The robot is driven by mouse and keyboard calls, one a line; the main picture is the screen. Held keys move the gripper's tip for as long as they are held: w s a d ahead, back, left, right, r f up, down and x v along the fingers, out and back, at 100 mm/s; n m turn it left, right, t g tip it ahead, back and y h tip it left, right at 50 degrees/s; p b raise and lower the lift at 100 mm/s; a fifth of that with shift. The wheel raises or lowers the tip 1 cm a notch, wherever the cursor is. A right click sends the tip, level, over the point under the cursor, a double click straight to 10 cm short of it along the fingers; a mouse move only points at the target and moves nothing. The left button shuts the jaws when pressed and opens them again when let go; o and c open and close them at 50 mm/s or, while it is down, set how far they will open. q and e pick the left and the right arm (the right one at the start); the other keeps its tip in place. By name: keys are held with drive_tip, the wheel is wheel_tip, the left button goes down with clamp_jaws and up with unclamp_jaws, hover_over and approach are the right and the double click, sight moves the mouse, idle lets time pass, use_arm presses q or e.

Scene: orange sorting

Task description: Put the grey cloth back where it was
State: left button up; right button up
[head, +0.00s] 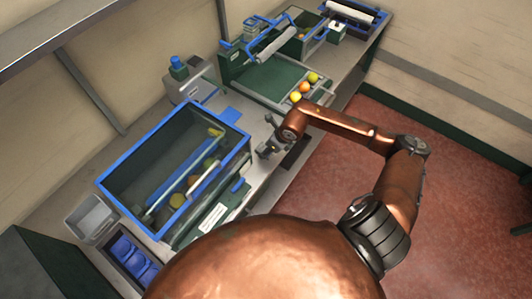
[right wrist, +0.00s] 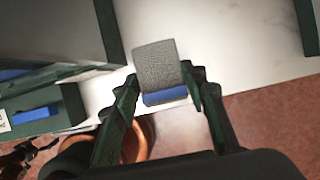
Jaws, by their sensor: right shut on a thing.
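The grey cloth (right wrist: 157,64) shows in the right wrist view as a grey textured pad with a blue band along its near edge. My right gripper (right wrist: 162,88) has its two dark fingers on either side of the pad and is shut on it. The pad is over the pale worktop close to its front edge. In the head view my right gripper (head: 266,150) is above the worktop, between the blue-rimmed tank and the tray of fruit. The cloth is too small to make out there. My left gripper is not seen in the head view.
The blue-rimmed tank (head: 103,184) with fruit inside stands left of the right gripper. A green tray (head: 262,84) with several yellow and orange fruits lies beyond it. A grey machine with a blue knob (head: 178,66) stands behind.

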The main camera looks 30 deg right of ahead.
drive_tip(key=shift+w+a+f, duration=0.15)
drive_tip(key=shift+w+f, duration=0.45)
drive_tip(key=shift+f, duration=0.15)
wheel_tip(320, 180, down, 2)
drive_tip(key=shift+f, duration=0.4)
drive_tip(key=shift+f, duration=0.1)
drive_tip(key=o, duration=1.1)
